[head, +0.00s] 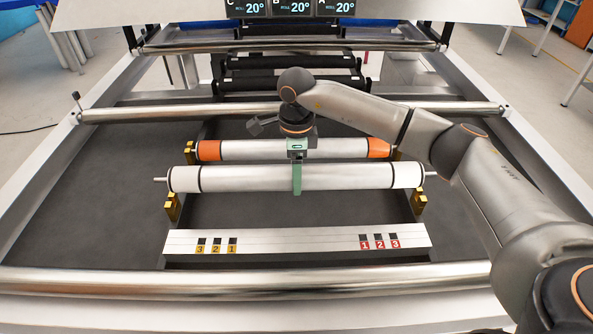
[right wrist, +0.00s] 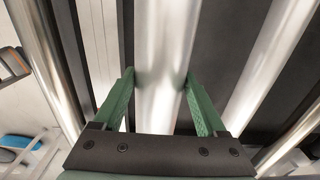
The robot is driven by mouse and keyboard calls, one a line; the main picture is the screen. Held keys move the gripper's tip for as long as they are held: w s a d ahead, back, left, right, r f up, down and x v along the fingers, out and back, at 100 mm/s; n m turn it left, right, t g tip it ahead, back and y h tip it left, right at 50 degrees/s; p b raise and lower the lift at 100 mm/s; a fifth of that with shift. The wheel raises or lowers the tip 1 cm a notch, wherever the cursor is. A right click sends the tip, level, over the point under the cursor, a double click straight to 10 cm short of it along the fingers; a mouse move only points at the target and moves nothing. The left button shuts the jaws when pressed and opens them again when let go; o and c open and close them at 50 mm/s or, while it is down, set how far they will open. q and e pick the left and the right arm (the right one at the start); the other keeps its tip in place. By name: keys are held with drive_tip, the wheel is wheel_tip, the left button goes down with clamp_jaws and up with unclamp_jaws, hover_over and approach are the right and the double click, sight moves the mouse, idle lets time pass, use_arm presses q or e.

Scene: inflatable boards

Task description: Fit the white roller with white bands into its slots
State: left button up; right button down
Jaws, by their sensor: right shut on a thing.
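The white roller with white bands (head: 240,178) lies crosswise, near level, in the head view. Thin black rings set off its white ends, and a metal pin sticks out at each end. My right gripper (head: 297,180) is shut on its middle from above, with green fingers on both sides. The right wrist view shows the roller (right wrist: 160,75) between the fingers (right wrist: 160,100). Gold slot brackets stand at the left (head: 172,206) and right (head: 419,204). The pins appear above these brackets; I cannot tell the exact gap. My left gripper is not in view.
A roller with orange bands (head: 240,150) lies just behind, between gold brackets. A white strip with numbered marks (head: 297,242) lies in front. Metal bars cross the frame at front (head: 240,281) and behind (head: 180,114). Dark bed areas at both sides are clear.

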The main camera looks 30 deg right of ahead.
wheel_tip(320, 180, down, 3)
drive_tip(key=shift+r+b, duration=0.2)
drive_tip(key=shift+b, duration=0.6)
drive_tip(key=shift+f, duration=0.35)
drive_tip(key=shift+f+b, duration=0.4)
drive_tip(key=shift+b, duration=0.1)
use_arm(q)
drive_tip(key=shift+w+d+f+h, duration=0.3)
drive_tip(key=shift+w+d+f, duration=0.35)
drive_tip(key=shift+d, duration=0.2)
use_arm(e)
drive_tip(key=shift+f, duration=0.1)
use_arm(q)
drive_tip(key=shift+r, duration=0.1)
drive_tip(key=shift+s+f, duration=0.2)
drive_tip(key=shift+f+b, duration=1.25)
drive_tip(key=shift+b, duration=0.05)
use_arm(e)
drive_tip(key=shift+f, duration=1.95)
